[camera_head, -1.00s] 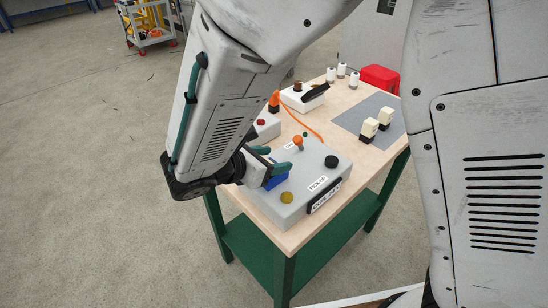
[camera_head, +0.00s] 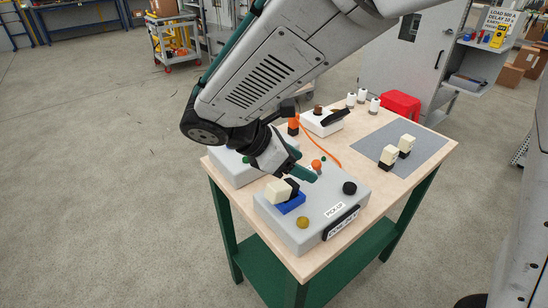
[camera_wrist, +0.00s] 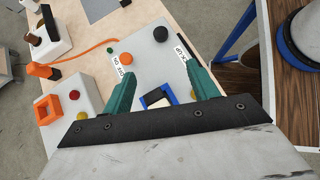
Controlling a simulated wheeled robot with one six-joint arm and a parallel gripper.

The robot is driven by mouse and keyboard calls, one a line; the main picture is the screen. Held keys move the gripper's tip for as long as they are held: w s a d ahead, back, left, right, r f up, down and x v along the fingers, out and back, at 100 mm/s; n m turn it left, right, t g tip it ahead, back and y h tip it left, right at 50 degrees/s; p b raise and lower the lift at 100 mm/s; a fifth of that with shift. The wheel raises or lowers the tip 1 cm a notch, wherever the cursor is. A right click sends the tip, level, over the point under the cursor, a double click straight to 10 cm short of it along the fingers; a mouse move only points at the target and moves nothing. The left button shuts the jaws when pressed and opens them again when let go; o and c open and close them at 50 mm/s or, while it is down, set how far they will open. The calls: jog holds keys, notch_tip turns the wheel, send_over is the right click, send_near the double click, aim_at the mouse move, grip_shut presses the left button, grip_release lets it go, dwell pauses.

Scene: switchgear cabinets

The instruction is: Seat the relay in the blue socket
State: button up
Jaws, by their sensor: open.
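A cream and black relay (camera_head: 278,191) is at the blue socket (camera_head: 291,205) on the grey box (camera_head: 320,215). In the head view its cream part leans left of its black part, so it looks tilted; I cannot tell how far it sits in the socket. In the wrist view the relay (camera_wrist: 153,97) is within the blue socket frame (camera_wrist: 170,92), between and beyond the fingertips. My gripper (camera_wrist: 163,88) is open, its teal fingers apart on either side. In the head view my gripper (camera_head: 297,170) is above and behind the relay.
The grey box also bears an orange button (camera_head: 316,165), a black knob (camera_head: 349,188) and a yellow button (camera_head: 303,222). Two more relays (camera_head: 397,150) stand on a grey mat (camera_head: 420,138). Another box (camera_head: 232,168) and an orange cable (camera_head: 325,145) lie behind.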

jog(key=d+g+y, duration=0.2)
jog(key=n+y, duration=0.3)
jog(key=y, duration=0.5)
send_over(279, 185)
jog(key=shift+w+d+r, duration=0.15)
jog(key=shift+d+r, duration=0.1)
jog(key=shift+r, duration=0.2)
jog(key=shift+a+f+n, duration=0.1)
jog(key=shift+n, duration=0.2)
jog(key=f, duration=0.7)
jog(key=shift+s+a+f, duration=0.1)
jog(key=shift+s+f, duration=0.1)
jog(key=shift+f, duration=0.15)
jog(key=c, duration=1.2)
jog(key=shift+r, duration=0.1)
